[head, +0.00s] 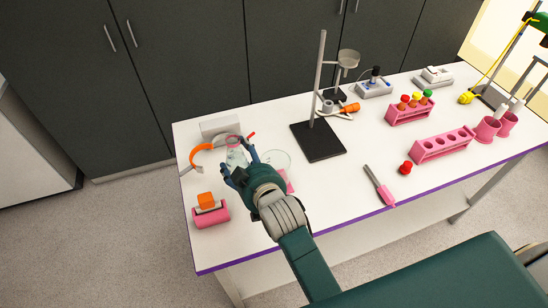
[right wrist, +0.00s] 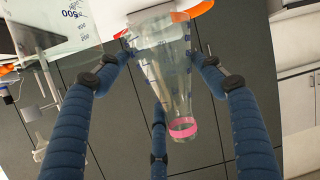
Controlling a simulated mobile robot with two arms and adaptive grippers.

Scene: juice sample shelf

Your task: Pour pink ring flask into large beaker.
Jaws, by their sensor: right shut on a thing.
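The clear flask with a pink ring (right wrist: 183,129) at its neck is held between the blue fingers of my right gripper (right wrist: 160,58). Its wide end is at the top of the right wrist view and its neck points down in that picture. In the head view my right gripper (head: 240,170) is over the left part of the table, with the flask (head: 236,157) at its fingers. Its exact tilt is hard to tell. The large beaker (right wrist: 45,42), clear with blue markings, stands at upper left in the right wrist view, apart from the flask. My left gripper is out of view.
A round clear glass outline (head: 278,160) is right of the gripper, partly hidden. A black-based stand (head: 318,142) is further right. Orange safety glasses or a similar band (head: 198,152) and a pink block (head: 211,215) are on the left. Pink racks (head: 440,147) are right.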

